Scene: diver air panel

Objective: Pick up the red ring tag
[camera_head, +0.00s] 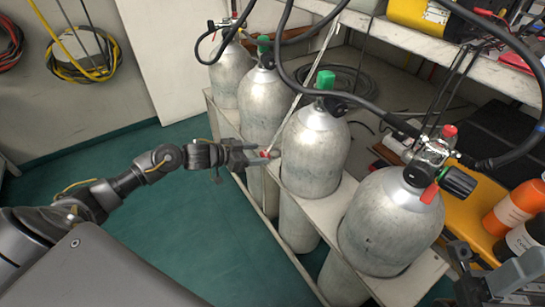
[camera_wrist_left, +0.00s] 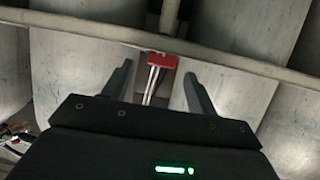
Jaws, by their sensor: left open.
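A small red tag (camera_wrist_left: 162,61) with two thin pale strips shows in the left wrist view, at the rail in front of the grey cylinders. It also shows as a small red spot in the head view (camera_head: 265,154). My left gripper (camera_wrist_left: 157,76) is open, with one finger on each side of the pale strips. The red part lies between the fingers' lines, near or just beyond their tips; contact cannot be told. Another red tag (camera_head: 429,193) hangs at the valve of the nearest cylinder. Part of my right gripper (camera_head: 490,275) shows at the lower right; its jaws are unclear.
Several grey cylinders (camera_head: 385,225) stand in a pale rack (camera_head: 345,195). Black hoses (camera_head: 400,120) arch over them from the bench (camera_head: 440,50). Orange and black bottles (camera_head: 515,207) stand at the right. Green floor (camera_head: 190,235) left of the rack is clear.

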